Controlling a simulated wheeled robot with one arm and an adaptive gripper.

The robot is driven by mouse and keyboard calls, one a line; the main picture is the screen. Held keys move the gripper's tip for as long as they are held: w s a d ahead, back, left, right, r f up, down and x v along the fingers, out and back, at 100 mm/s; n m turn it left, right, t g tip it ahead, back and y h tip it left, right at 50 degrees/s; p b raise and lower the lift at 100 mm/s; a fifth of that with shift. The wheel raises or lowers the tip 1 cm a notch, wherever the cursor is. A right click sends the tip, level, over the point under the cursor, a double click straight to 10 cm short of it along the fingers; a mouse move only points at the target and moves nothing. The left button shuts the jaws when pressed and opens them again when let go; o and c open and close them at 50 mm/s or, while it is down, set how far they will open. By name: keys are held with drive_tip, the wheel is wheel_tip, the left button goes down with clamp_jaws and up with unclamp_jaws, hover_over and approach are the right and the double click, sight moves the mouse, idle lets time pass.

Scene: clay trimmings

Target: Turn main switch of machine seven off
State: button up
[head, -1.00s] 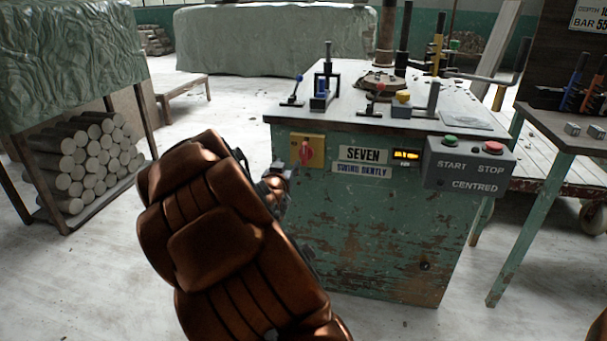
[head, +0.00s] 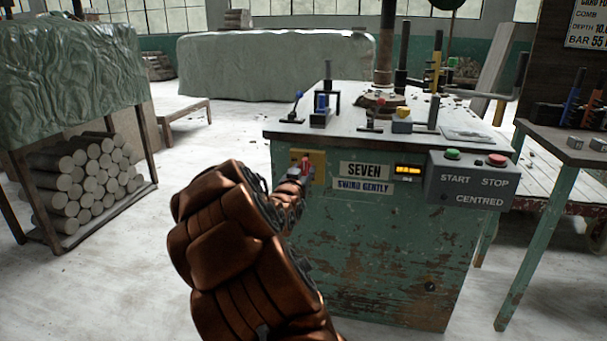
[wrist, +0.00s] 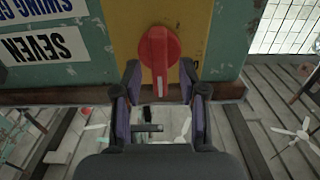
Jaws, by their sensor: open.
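The machine marked SEVEN (head: 363,170) is a worn green cabinet. Its main switch, a red rotary handle (head: 306,166), sits on a yellow plate (head: 316,158) at the upper left of the front. In the wrist view the red handle (wrist: 158,50) stands on the yellow plate (wrist: 193,30), its pointer straight down in that picture. My gripper (head: 296,178) is at the switch and partly covers it in the head view. In the wrist view my gripper (wrist: 160,72) is open, one finger on each side of the handle's lower end, with gaps visible on both sides.
A grey box (head: 470,182) with a green START button (head: 452,154) and red STOP button (head: 497,160) is on the front's right. An amber display (head: 407,170) is lit. Levers stand on the top. A rack of clay rolls (head: 85,175) is left, a side table (head: 560,140) right.

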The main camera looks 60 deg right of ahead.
drive_tip(key=shift+w+d, duration=0.15)
drive_tip(key=shift+d, duration=0.2)
drive_tip(key=shift+c, duration=0.4)
clamp_jaws()
